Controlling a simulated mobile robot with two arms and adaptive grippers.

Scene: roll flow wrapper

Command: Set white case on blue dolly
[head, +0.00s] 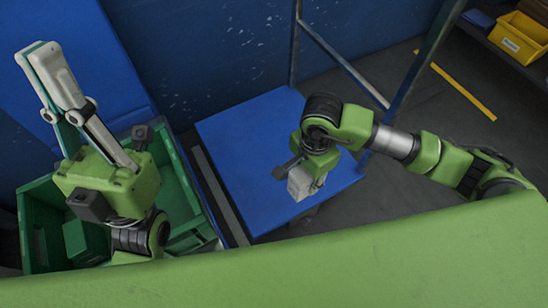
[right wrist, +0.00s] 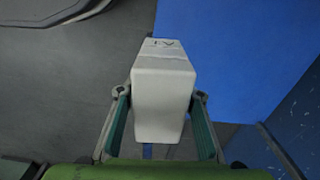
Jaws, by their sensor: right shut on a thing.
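The white case (right wrist: 162,92) is a pale block with small dark marking on its far end, between the two fingers of my right gripper (right wrist: 160,118). My right gripper is shut on it. In the head view, the case (head: 301,184) shows partly below the right gripper (head: 308,178), overlapping the near right part of the blue dolly (head: 245,135). The blue dolly (right wrist: 225,50) also shows beyond and to the right of the case in the right wrist view. Whether they touch is unclear. My left gripper (head: 42,72) points up at the left; its finger gap is unclear.
A green crate (head: 32,235) stands left of the dolly, under my left arm, with a green box inside. A metal frame (head: 340,60) rises behind the dolly. Yellow bins (head: 520,38) sit on a shelf at the far right. The dolly top looks otherwise bare.

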